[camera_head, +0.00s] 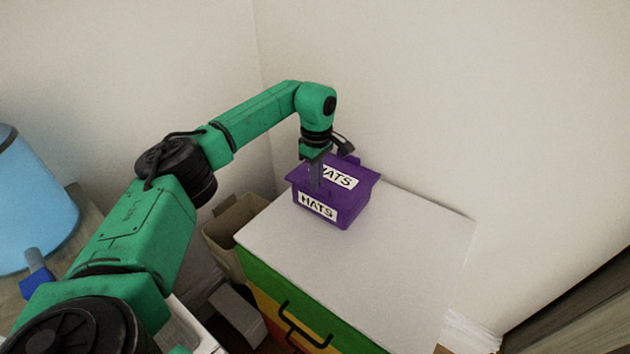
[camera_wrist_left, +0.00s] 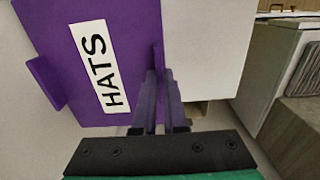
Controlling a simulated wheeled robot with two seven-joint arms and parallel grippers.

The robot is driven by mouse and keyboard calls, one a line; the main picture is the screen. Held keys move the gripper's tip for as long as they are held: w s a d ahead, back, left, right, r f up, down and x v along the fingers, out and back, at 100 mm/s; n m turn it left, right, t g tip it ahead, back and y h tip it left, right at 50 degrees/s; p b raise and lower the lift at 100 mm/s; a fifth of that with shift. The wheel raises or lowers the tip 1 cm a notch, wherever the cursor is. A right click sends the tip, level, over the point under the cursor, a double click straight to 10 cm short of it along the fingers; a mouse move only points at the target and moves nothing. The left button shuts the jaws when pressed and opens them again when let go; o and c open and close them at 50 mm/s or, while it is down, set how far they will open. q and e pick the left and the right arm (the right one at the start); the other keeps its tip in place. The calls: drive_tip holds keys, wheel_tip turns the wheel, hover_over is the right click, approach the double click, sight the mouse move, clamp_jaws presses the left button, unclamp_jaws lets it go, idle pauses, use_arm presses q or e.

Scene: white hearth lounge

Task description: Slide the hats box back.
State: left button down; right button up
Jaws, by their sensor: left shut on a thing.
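The purple hats box (camera_head: 350,213) stands upright at the back left of a white cabinet top (camera_head: 400,260). It has white HATS labels on its lid and front, and its lid is on. My left gripper (camera_head: 316,186) reaches down onto the box's left side and is shut on it. In the left wrist view, the gripper (camera_wrist_left: 162,75) has its fingers close together at the box's edge, and the box (camera_wrist_left: 55,20) fills the left part. The fingertips are partly hidden against the box. My right gripper is not in view.
The cabinet has green, yellow and red drawers with a black handle (camera_head: 303,330). A beige bin (camera_head: 228,228) stands left of it. White walls (camera_head: 420,90) rise behind. The cabinet top is clear in front and right of the box. A blue container (camera_head: 30,200) is at far left.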

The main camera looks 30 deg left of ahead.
use_arm(q)
drive_tip(key=c, duration=0.9)
unclamp_jaws()
wheel_tip(320, 180, up, 15)
drive_tip(key=b, duration=0.1)
drive_tip(key=shift+f, duration=0.2)
